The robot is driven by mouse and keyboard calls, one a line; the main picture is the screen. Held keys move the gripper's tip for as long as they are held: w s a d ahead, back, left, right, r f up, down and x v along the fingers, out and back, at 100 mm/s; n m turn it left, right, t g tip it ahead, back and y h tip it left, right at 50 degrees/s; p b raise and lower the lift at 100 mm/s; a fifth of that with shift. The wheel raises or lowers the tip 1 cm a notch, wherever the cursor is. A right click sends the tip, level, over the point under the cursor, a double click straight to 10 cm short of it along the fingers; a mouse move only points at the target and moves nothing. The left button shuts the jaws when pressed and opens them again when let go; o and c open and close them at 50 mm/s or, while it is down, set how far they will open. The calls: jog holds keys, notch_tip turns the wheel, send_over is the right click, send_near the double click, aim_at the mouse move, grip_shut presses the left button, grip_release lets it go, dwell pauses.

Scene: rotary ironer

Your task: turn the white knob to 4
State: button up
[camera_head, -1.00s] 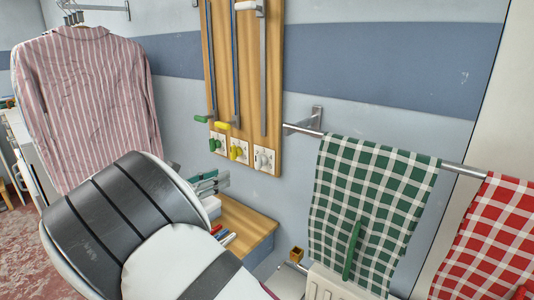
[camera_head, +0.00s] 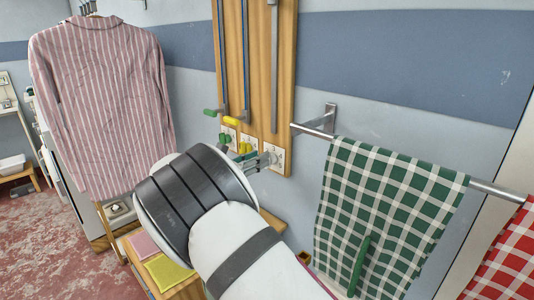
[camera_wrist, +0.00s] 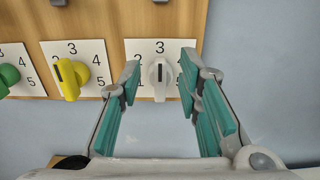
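The white knob (camera_wrist: 160,78) sits on a white number plate (camera_wrist: 133,50) at the right end of a row, and the dark mark at its top points up toward the 3. My gripper (camera_wrist: 160,70) is open, with one teal finger on each side of the white knob. Gaps show between the knob and both fingers, so it is not gripped. The right finger covers part of the plate's right side, including the 4. In the head view my gripper's fingers reach the plate (camera_head: 279,160), and the knob is hard to make out.
A yellow knob (camera_wrist: 70,77) and a green knob (camera_wrist: 7,76) sit to the left on the same wooden board (camera_head: 286,80). A metal rail (camera_head: 490,187) with a green checked cloth (camera_head: 385,210) is to the right. A striped shirt (camera_head: 100,100) hangs at left.

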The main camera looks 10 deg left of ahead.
jog(key=shift+x, duration=2.35)
grip_shut()
